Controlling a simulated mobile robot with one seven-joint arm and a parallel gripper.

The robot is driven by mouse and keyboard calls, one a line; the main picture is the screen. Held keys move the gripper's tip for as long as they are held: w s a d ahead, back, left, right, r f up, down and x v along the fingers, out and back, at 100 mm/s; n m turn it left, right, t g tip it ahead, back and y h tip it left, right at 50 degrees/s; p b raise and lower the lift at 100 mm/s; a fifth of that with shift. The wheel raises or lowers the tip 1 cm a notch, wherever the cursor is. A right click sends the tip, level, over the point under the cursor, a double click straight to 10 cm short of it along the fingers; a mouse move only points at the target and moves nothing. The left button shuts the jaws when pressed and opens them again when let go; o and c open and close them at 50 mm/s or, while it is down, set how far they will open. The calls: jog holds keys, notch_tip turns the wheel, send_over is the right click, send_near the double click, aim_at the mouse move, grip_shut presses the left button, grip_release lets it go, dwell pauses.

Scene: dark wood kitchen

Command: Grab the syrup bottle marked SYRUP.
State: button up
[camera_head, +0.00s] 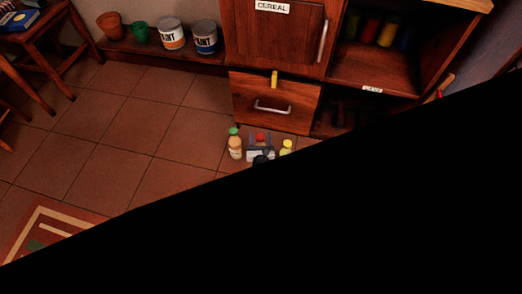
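Small bottles stand on the tiled floor in front of the drawer. One is orange-brown with a green cap (235,144). One is pale yellow with a yellow cap (286,148). A red-topped item (261,137) is between them, mostly hidden. Their labels are too small to read, so I cannot tell which is marked SYRUP. My gripper (261,139) appears as a grey palm with two dark fingers, one on each side of the red-topped item. I cannot tell whether the fingers touch it.
The cabinet has a CEREAL door (272,35), a drawer (275,103) with a yellow item on its top edge, and an open shelf (365,72) with coloured items. Paint cans (172,34) and pots stand at the back. A large black shape hides the lower right.

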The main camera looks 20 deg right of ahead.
grip_shut()
jog(key=shift+r, duration=0.15)
dwell(0.4)
